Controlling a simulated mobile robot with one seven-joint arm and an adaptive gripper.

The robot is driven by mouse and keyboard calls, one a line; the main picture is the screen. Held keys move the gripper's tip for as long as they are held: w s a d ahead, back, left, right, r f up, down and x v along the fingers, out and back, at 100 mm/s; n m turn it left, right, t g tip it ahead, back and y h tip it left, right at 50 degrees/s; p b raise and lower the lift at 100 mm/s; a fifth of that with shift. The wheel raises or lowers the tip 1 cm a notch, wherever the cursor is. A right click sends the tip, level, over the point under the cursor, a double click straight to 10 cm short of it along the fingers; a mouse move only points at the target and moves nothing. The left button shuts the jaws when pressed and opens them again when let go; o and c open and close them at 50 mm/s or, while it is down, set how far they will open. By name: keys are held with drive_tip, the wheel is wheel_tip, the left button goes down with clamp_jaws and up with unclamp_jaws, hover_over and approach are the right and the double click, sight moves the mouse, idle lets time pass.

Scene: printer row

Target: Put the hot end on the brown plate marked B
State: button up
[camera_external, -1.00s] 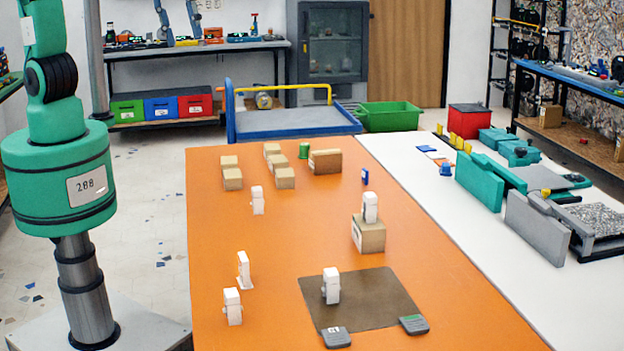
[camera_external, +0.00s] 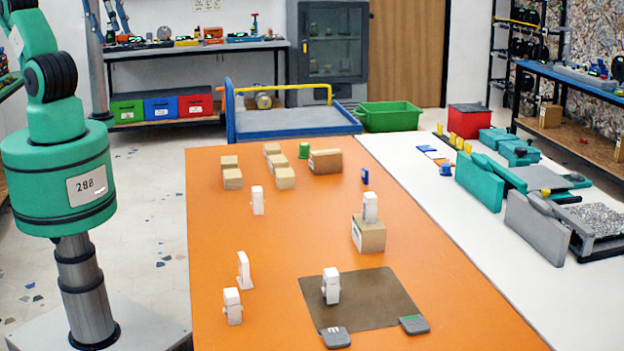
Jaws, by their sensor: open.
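A brown plate (camera_external: 375,315) lies flat on the orange table near its front. Two grey tags, left (camera_external: 336,338) and right (camera_external: 413,325), sit at its front edge; their marks are too small to read surely. A white upright piece (camera_external: 331,286) stands on the plate. Similar white pieces stand on the table at front left (camera_external: 232,306), mid left (camera_external: 244,270) and farther back (camera_external: 257,200). Another (camera_external: 370,207) stands on a cardboard box (camera_external: 368,236). I cannot tell which is the hot end. My gripper is out of view; only my green arm shows at left.
Several small cardboard boxes (camera_external: 285,178), a green cup (camera_external: 304,150) and a blue piece (camera_external: 365,176) stand toward the back of the orange table (camera_external: 310,225). A white bench (camera_external: 480,245) with teal and grey machines runs along the right. The table's middle is largely clear.

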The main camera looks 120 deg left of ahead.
drive_tip(key=shift+s+f, duration=0.25)
drive_tip(key=shift+s, duration=0.3)
drive_tip(key=shift+s+f, duration=0.2)
drive_tip(key=shift+s, duration=0.35)
drive_tip(key=shift+f, duration=0.1)
wheel_tip(320, 180, down, 7)
drive_tip(key=b, duration=0.7)
